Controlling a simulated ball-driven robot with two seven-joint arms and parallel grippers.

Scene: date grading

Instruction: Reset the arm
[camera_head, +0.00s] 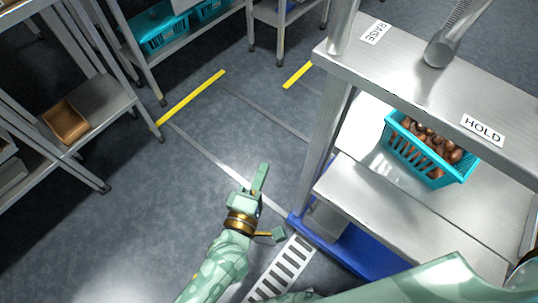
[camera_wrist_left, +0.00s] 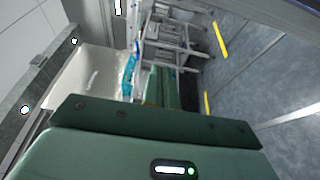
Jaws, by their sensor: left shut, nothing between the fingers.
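My left gripper (camera_head: 261,179) is shut and empty. Its green arm comes up from the bottom of the head view, and the gripper hangs over the open grey floor, left of the steel shelf unit and apart from it. In the left wrist view the green gripper body fills the bottom and the closed fingers (camera_wrist_left: 161,88) point away, with nothing between them. My right gripper does not show in either view.
A steel shelf unit (camera_head: 345,60) with RAISE and HOLD labels stands at right. A teal basket (camera_head: 437,183) of brown dates sits on its lower shelf. A brown box (camera_head: 66,121) rests on a left rack. A floor grate (camera_head: 283,268) lies near the unit; the middle floor is clear.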

